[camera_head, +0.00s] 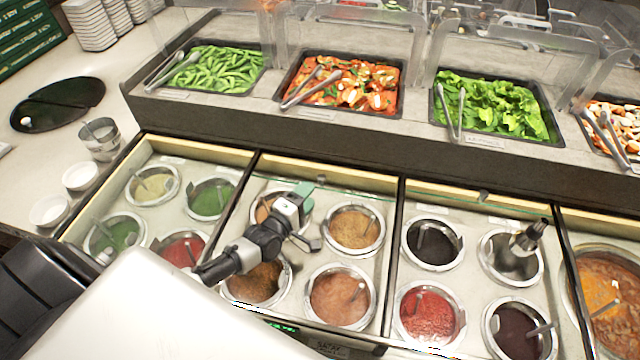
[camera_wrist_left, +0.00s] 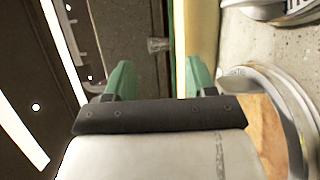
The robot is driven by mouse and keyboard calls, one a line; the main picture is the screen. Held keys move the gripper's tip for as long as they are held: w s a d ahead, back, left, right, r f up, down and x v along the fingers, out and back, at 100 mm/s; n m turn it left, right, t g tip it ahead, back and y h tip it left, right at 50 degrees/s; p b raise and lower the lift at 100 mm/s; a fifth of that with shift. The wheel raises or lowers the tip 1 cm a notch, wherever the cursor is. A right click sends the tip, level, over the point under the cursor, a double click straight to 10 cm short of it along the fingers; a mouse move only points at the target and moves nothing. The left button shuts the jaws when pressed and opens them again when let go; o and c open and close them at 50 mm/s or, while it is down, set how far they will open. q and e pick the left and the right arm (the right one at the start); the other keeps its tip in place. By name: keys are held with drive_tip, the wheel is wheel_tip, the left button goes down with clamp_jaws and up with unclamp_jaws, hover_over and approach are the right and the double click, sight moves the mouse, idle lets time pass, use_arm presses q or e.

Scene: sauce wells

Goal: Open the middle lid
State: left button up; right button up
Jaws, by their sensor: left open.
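The middle lid is a clear pane over the middle sauce section, and its thin greenish edge (camera_head: 365,189) shows near the back of that section. It looks lowered, though the clear pane is hard to make out. My left gripper (camera_head: 305,212) is open and empty above this section, near the back edge. Its green fingertips also show in the left wrist view (camera_wrist_left: 160,78), with a greenish strip and a small metal piece (camera_wrist_left: 158,45) beyond them. I cannot tell whether a finger touches the lid. My right gripper is not in view.
Sauce wells, such as a tan one (camera_head: 354,230), lie below. A dark-tipped utensil stands in a well (camera_head: 511,258) at right. Behind rises the dark front wall (camera_head: 330,150) of the food counter. White bowls (camera_head: 50,210) stand at left.

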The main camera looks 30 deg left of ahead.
sight(319, 183)
use_arm(q)
drive_tip(key=w, duration=0.1)
drive_tip(key=w+b, duration=0.1)
drive_tip(key=w, duration=0.2)
drive_tip(key=shift+w+d+f+b, duration=0.15)
drive_tip(key=shift+w+d+b, duration=0.15)
drive_tip(key=shift+b, duration=0.05)
drive_tip(key=shift+w+d, duration=0.1)
drive_tip(key=shift+w, duration=0.6)
drive_tip(key=shift+r, duration=0.2)
drive_tip(key=shift+c, duration=0.4)
